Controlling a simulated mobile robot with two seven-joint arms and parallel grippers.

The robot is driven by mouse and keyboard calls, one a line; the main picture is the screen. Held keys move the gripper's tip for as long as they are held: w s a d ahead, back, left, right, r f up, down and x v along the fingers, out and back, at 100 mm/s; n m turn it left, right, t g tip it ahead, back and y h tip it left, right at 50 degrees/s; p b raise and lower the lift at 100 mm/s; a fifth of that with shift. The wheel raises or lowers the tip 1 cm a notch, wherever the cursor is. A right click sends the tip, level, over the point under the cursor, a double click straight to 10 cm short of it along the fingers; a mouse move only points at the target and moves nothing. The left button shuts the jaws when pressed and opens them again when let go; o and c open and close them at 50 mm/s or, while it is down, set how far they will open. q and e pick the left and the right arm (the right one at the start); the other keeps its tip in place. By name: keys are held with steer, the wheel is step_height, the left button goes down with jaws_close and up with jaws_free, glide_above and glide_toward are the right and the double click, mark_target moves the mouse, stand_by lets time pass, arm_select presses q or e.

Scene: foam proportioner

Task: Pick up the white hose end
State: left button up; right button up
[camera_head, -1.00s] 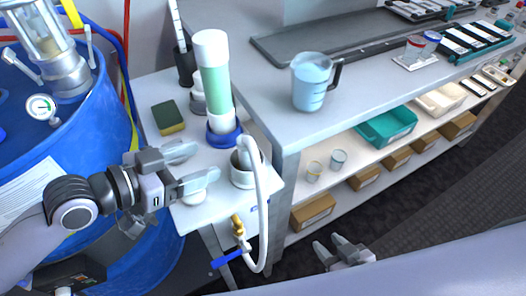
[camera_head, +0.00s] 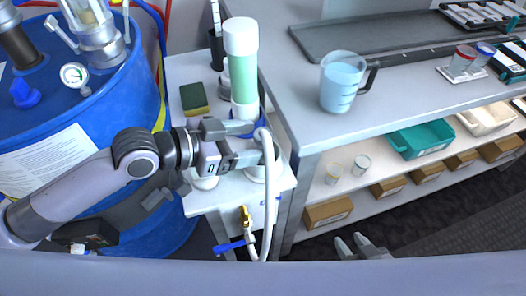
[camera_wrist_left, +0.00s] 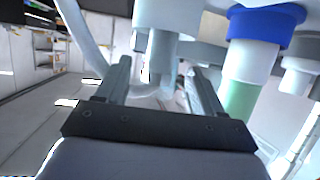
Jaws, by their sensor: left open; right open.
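The white hose (camera_head: 270,205) rises in a loop from a brass fitting with a blue lever (camera_head: 240,222). Its end (camera_wrist_left: 163,55) shows in the left wrist view ahead of and between my finger tips. In the head view my left gripper (camera_head: 258,146) is at the upper hose, with its fingers partly hiding the hose end and the white cup (camera_head: 256,175) below. My left gripper (camera_wrist_left: 160,80) is open; I cannot tell whether a finger touches the hose. My right gripper (camera_head: 352,242) is open and empty, low at the bottom of the head view, well away from the hose.
A green-filled cylinder (camera_head: 243,75) on a blue base stands just behind the left gripper. A sponge (camera_head: 194,98) lies on the small white table. The blue drum (camera_head: 70,130) is on the left. A jug (camera_head: 341,82) stands on the bench at right.

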mark_target(263, 139)
arm_select(q)
steer(key=shift+x, duration=1.6)
steer(key=c, duration=1.2)
jaws_close()
steer(key=shift+r, duration=0.1)
